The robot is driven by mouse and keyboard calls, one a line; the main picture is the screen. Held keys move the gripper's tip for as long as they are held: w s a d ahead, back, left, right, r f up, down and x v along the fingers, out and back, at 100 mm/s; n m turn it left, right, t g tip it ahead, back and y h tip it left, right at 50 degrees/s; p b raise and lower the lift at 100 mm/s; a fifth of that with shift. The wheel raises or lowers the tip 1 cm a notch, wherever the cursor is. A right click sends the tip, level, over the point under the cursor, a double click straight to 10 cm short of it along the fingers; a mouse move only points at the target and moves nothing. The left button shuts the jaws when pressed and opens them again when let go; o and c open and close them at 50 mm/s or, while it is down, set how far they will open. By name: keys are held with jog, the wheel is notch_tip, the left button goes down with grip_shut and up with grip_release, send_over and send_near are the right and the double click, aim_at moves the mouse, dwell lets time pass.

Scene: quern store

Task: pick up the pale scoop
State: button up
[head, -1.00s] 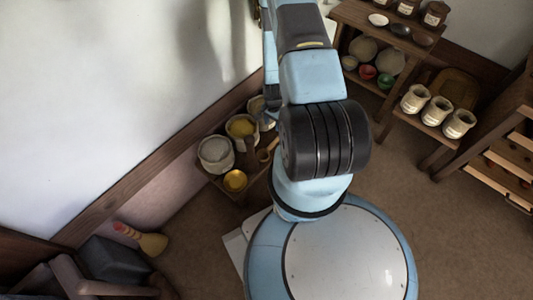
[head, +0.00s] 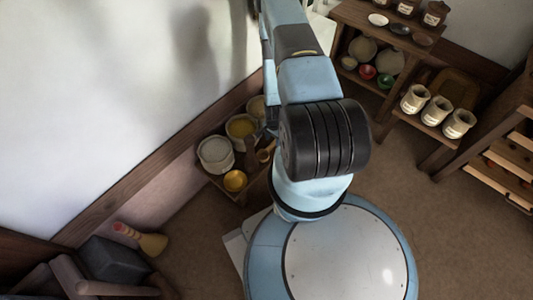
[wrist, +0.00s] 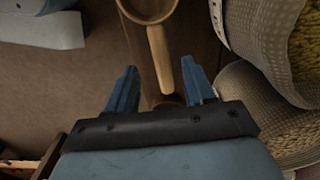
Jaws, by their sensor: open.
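The pale scoop (wrist: 159,55) is light tan wood and lies on a brown wooden top. In the wrist view its handle points down the picture and its bowl is cut off by the top edge. My gripper (wrist: 159,66) is open, with its two blue fingers on either side of the handle's lower end in the picture. Their height above it is hard to judge, and nothing is gripped. In the head view the scoop (head: 264,154) shows only in part beside my arm, which hides most of my gripper.
A pot of yellow contents (head: 241,127), a pale-topped pot (head: 215,154) and a small yellow bowl (head: 235,181) crowd the same low table. Woven baskets (wrist: 262,95) stand close to the right finger. A bench with three pale jars (head: 437,111) is at the right. Open floor lies between.

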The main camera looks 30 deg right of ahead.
aim_at(272, 144)
jog(key=shift+a+f, duration=0.2)
jog(key=shift+f, duration=2.4)
jog(key=shift+c, duration=0.2)
jog(key=shift+w, duration=0.1)
grip_shut()
